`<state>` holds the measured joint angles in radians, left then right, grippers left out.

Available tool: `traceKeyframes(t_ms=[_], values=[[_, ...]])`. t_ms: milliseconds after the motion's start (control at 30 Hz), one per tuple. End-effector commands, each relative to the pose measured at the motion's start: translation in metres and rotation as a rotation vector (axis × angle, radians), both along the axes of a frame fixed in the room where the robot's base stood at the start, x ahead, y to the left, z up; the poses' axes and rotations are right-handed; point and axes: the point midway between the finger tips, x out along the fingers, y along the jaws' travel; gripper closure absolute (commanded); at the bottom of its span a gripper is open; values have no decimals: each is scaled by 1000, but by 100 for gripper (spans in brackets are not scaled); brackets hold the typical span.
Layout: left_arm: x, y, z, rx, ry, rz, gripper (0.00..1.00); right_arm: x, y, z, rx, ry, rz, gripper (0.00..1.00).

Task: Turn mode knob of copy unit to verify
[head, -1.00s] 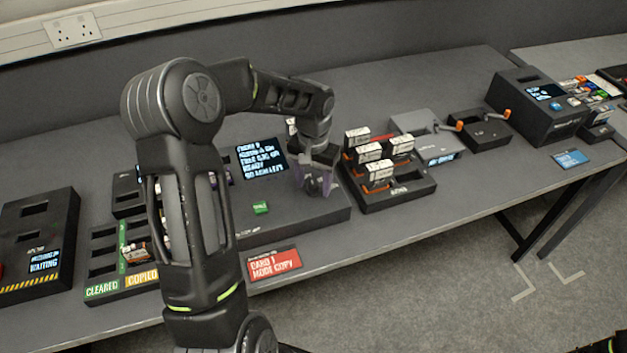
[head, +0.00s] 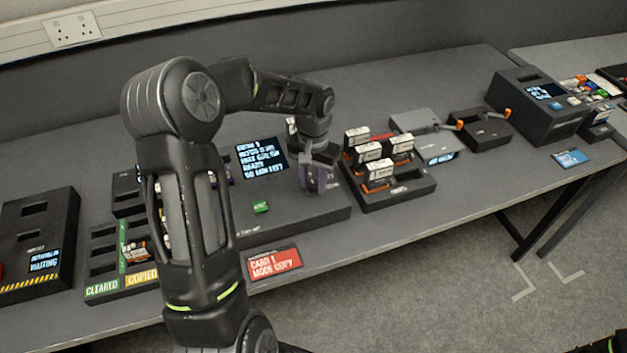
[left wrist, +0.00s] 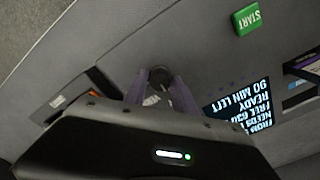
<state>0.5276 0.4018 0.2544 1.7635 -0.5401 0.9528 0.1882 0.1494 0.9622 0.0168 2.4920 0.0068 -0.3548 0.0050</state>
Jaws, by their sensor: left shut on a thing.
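The copy unit (head: 300,210) is a dark, low box on the table with a lit screen (head: 262,158) and a green START button (head: 261,207). Its mode knob (left wrist: 159,75) is a small round black knob, seen in the left wrist view between my purple fingertips. My left gripper (head: 319,183) points down over the right part of the unit and is shut on the knob; the fingers also show in the left wrist view (left wrist: 157,88). The gripper hides the knob in the head view. The knob's pointer and mode marks are not readable. My right gripper is out of view.
A red card (head: 275,262) reading "CARD 1 MODE COPY" lies at the table's front edge. A rack (head: 405,190) of several white-topped modules stands close right of the gripper. A sorting tray (head: 103,290) and another dark unit (head: 38,225) stand left.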

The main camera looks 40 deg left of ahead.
Motion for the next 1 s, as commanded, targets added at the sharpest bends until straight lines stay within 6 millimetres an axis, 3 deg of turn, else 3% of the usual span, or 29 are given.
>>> traceKeyframes(t_ms=[367,1000], values=[[0,1,0,1,-1,-105,100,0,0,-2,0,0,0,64],[0,0,0,0,-1,-604,100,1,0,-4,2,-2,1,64]])
